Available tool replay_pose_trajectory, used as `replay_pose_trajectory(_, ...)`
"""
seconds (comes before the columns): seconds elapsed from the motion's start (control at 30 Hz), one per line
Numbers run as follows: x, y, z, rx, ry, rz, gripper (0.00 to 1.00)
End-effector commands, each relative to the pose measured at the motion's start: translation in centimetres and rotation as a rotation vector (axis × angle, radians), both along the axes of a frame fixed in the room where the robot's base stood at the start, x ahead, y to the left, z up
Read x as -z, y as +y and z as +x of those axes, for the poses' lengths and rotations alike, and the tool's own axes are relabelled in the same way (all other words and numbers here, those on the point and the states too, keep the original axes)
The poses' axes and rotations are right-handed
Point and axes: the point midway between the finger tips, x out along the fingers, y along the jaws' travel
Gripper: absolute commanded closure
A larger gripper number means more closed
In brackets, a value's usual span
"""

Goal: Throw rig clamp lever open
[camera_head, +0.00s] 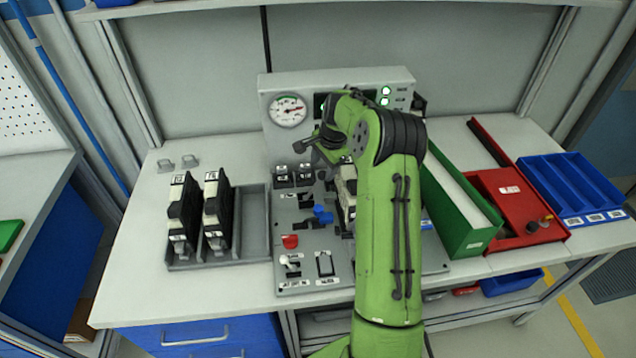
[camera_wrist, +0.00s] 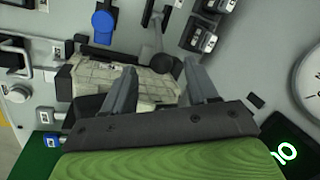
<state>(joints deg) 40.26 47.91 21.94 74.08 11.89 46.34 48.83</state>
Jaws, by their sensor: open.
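In the wrist view, the clamp lever (camera_wrist: 158,34) is a thin grey metal rod ending in a dark round knob (camera_wrist: 165,62). The knob appears between the fingertips of my gripper (camera_wrist: 160,72), nearer the right finger. Both fingers are apart and I see no grip on the knob; whether they touch it I cannot tell. A pale beige block-like part (camera_wrist: 120,82) lies beyond the fingers in the rig, and it shows beside my arm in the head view (camera_head: 346,186). In the head view my arm hides much of the rig (camera_head: 305,268) and most of the gripper.
A blue handle (camera_head: 322,215) and a red button (camera_head: 290,241) stick up from the rig. A gauge panel (camera_head: 340,80) stands behind. A grey tray with black-and-white modules (camera_head: 216,215) is left. Green (camera_head: 474,238), red (camera_head: 505,190) and blue (camera_head: 585,217) bins stand right.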

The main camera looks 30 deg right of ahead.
Motion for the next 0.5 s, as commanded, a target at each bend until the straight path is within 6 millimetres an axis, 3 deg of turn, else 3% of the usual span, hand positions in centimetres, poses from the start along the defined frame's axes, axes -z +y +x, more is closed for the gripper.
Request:
replay_pose_trajectory(0.2,5.4,0.2,1.4,-0.004,0.002,0.002,0.42)
replay_pose_trajectory(0.33,7.5,0.2,2.0,-0.003,0.001,0.0,0.42)
replay_pose_trajectory(0.5,8.5,0.2,2.3,-0.003,0.0,-0.001,0.42)
